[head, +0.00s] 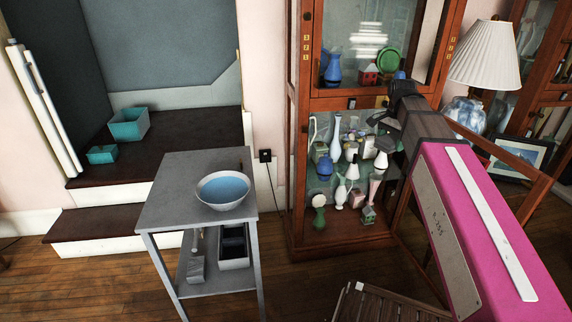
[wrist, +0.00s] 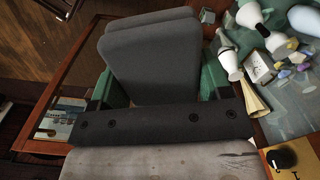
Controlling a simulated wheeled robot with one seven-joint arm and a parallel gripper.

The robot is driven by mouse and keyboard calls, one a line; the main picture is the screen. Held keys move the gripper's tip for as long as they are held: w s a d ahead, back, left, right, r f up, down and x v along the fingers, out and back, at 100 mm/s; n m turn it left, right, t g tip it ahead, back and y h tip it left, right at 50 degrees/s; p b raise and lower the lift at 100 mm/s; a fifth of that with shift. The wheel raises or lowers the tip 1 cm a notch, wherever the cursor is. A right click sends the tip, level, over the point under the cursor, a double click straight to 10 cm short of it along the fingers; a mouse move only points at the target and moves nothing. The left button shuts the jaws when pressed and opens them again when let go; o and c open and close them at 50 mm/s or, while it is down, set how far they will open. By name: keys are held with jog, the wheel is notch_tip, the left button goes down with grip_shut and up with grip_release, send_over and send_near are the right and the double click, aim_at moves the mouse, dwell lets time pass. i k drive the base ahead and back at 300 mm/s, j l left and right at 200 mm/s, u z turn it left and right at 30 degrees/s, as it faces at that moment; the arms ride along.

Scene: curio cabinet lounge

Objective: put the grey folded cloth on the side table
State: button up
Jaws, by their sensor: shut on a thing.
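The grey folded cloth (wrist: 152,52) fills the middle of the wrist view, between the green fingers of my gripper (wrist: 158,88), which is shut on it. In the head view my gripper (head: 402,90) is in front of the wooden cabinet, at the end of my pink arm; the cloth is not clear there. A grey side table (head: 180,175) stands left of centre, well to the left of my gripper. A blue-lined bowl (head: 224,190) sits on its top toward the right.
A lower shelf of the table holds a box (head: 235,250). The open cabinet (head: 296,200) holds several vases and ornaments close to my gripper. A lamp (head: 484,56) stands at the right. Dark steps (head: 110,225) with two teal boxes are behind the table. The tabletop's left and back are mostly bare.

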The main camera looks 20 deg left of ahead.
aim_at(164, 206)
jog(key=j+u, duration=0.15)
jog(key=u, duration=0.3)
jog(key=j+u, duration=0.1)
jog(key=u, duration=0.35)
jog(key=i+j+u, duration=0.1)
jog(key=u, duration=0.35)
jog(key=j+u, duration=0.1)
jog(key=u, duration=0.35)
jog(key=i+u, duration=0.1)
jog(key=u, duration=0.4)
